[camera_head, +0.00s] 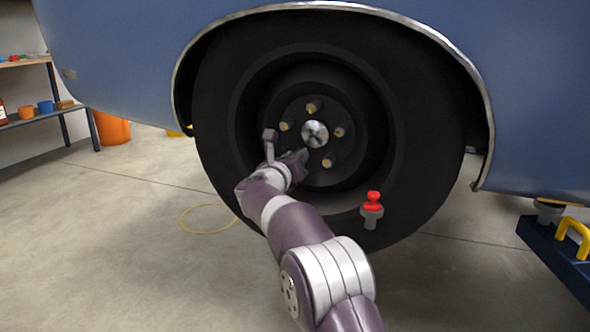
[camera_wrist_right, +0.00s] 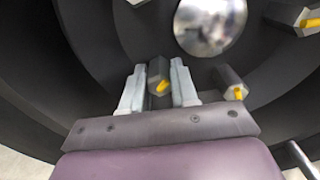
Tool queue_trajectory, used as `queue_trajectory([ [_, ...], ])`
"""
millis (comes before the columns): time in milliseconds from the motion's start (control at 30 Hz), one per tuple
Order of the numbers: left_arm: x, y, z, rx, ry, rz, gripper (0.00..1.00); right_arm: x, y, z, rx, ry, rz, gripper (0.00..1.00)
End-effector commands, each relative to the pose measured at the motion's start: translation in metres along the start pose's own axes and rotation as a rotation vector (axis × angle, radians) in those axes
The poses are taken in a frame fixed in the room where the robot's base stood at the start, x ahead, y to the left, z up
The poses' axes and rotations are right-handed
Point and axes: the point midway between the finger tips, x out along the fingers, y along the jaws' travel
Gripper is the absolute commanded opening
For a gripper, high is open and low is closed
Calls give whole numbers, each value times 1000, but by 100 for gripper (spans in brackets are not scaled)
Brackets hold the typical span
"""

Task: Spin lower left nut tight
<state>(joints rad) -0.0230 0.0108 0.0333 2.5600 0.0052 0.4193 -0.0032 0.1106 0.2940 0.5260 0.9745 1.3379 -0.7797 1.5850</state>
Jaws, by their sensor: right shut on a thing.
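The black wheel (camera_head: 360,180) sits under the blue car body, with a shiny silver hub cap (camera_head: 315,134) at its centre. Several nuts with yellow ends surround the hub, such as the upper left nut (camera_head: 284,126) and lower right nut (camera_head: 327,162). My right gripper (camera_head: 301,155) reaches the wheel and hides the lower left nut in the head view. In the right wrist view, the lower left nut (camera_wrist_right: 160,77) sits between the two grey fingers of my gripper (camera_wrist_right: 158,88), which are shut on it. My left gripper is not in view.
A red-topped grey piece (camera_head: 372,210) shows in front of the tyre's lower right. A dark blue stand with a yellow handle (camera_head: 574,238) is at the right edge. A shelf (camera_head: 45,113) and an orange bucket (camera_head: 112,129) stand at the left. A thin yellow loop (camera_head: 182,218) lies on open floor.

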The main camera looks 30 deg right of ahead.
Motion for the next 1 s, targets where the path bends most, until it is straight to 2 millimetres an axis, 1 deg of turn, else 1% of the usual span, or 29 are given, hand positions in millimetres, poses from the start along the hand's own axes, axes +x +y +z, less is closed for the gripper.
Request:
queue_trajectory([
  [33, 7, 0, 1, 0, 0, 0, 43, 0, 2, -5, 23, 3, 1, 0],
  [300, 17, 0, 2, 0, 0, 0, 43, 0, 2, -3, 130, 3, 1, 0],
  [533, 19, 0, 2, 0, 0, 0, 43, 0, 1, -2, 163, 4, 1, 0],
  [900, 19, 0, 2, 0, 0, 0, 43, 0, 1, -2, 166, 4, 1, 0],
  [933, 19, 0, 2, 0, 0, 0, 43, 0, 1, -2, 166, 4, 1, 35],
  [1000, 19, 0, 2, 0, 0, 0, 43, 0, 1, -2, 165, 3, 1, 54],
])
